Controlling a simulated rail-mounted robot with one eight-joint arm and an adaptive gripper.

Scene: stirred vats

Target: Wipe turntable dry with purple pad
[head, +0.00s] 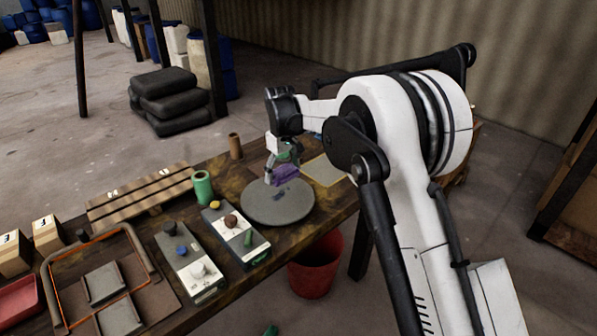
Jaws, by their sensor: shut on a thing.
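The turntable (276,212) is a round grey disc on the wooden bench, in the middle of the head view. My gripper (280,172) is over the back of the disc, shut on the purple pad (286,174). The pad is tilted and appears close above the disc; I cannot tell whether it touches. A dark purplish patch (279,195) shows on the disc just in front of the pad. I cannot tell whether it is wetness or a shadow. The gripper fingers are small and partly hidden by the pad.
Two control boxes with knobs (190,262) (236,235) stand left of the turntable. A green cylinder (203,187) and a brown cylinder (235,146) stand behind them. A yellow-edged sheet (325,170) lies right of the disc. A red bucket (316,268) is on the floor below.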

